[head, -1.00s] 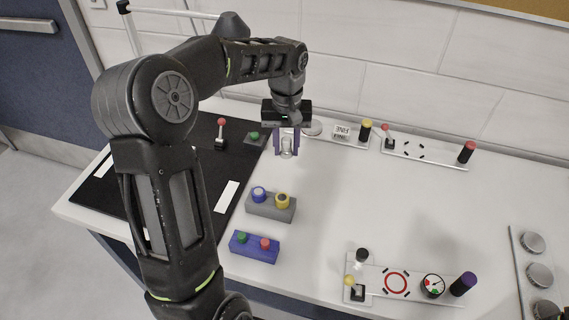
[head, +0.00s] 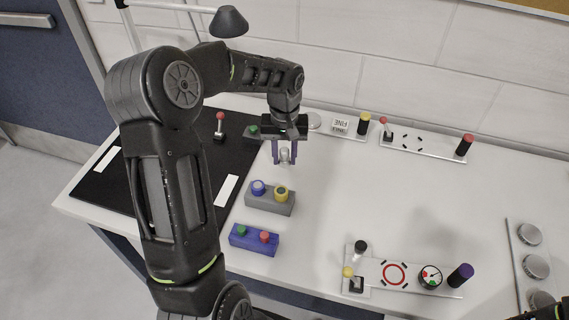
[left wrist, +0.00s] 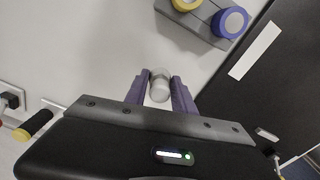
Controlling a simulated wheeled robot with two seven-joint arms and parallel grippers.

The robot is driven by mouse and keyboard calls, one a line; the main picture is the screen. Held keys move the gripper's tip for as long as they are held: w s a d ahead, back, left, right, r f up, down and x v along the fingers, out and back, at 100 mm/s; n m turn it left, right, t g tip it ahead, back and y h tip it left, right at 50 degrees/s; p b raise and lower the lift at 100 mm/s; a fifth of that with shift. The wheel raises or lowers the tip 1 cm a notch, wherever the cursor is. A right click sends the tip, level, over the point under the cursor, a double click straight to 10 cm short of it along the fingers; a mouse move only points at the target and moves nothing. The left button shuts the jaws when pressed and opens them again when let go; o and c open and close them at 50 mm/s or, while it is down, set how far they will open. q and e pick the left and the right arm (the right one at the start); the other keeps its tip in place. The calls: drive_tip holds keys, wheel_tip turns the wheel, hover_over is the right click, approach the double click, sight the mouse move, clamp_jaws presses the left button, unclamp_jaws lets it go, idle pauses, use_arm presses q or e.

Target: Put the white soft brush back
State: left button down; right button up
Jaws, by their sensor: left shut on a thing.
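My left gripper (head: 284,158) is shut on a small white cylindrical thing (head: 285,156), which looks like the white soft brush. It is held upright between the purple fingers, and its lower end shows below them. In the left wrist view the white thing (left wrist: 160,86) sits between the fingertips (left wrist: 160,92). A grey block (head: 268,204) stands in front of the gripper, with a blue-ringed and a yellow-ringed round piece on it. This block (left wrist: 203,22) is at the top of the left wrist view, apart from the held thing.
A blue block (head: 253,241) with green and red buttons stands nearer the front. A black mat (head: 195,150) lies at left. Panels with knobs and a gauge (head: 430,277) stand at the back and front right. The middle right of the white table (head: 365,195) is clear.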

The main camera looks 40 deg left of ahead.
sight(285, 165)
use_arm(q)
drive_tip(key=shift+f, duration=1.85)
drive_tip(key=shift+f, duration=0.2)
drive_tip(key=c, duration=1.1)
unclamp_jaws()
drive_tip(key=shift+o, duration=0.2)
drive_tip(key=shift+r, duration=0.1)
wheel_tip(285, 165, up, 12)
drive_tip(key=shift+r, duration=0.15)
